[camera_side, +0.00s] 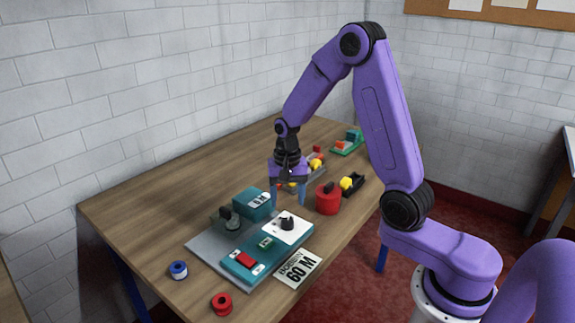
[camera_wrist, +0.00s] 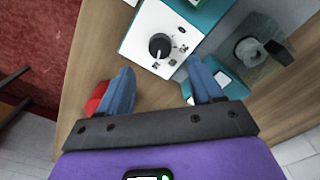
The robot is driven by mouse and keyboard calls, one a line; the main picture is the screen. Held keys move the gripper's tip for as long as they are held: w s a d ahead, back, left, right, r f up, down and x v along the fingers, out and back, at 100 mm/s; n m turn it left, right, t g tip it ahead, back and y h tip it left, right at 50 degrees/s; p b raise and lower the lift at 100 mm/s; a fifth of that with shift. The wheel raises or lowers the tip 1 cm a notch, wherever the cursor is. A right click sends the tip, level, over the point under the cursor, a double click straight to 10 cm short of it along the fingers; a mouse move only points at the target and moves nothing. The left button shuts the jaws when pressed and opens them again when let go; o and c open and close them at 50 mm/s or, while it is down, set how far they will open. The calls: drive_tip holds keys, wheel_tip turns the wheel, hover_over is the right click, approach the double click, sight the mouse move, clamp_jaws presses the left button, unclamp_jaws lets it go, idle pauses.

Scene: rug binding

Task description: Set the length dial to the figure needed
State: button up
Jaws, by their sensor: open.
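The length dial is a black knob (camera_side: 287,223) on a white plate (camera_side: 298,233) at the right end of the teal machine panel. In the wrist view the knob (camera_wrist: 160,46) sits on the white plate (camera_wrist: 138,35) with small dark marks around it, too small to read. A card (camera_side: 297,270) reading "60 M" lies in front of the machine. My gripper (camera_side: 288,200) is open and empty, just behind and above the dial. In the wrist view its blue fingers (camera_wrist: 159,90) are apart, with the knob beyond their tips and untouched.
A red lidded pot (camera_side: 328,199) stands right of my gripper, with a black holder with a yellow piece (camera_side: 351,185) beyond. A teal block (camera_side: 256,204) and grey spindle (camera_side: 231,220) stand on the grey base. Blue (camera_side: 178,270) and red (camera_side: 221,303) spools lie at front left.

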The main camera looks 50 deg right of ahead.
wheel_tip(320, 180, up, 10)
idle(0.4)
drive_tip(key=shift+r, duration=0.1)
drive_tip(key=s+a+n, duration=1)
drive_tip(key=n, duration=0.1)
drive_tip(key=s+n, duration=1)
drive_tip(key=s, duration=0.7)
drive_tip(key=shift+s+a+f+n, duration=0.15)
drive_tip(key=shift+s+f+n, duration=0.2)
drive_tip(key=shift+f+n, duration=0.05)
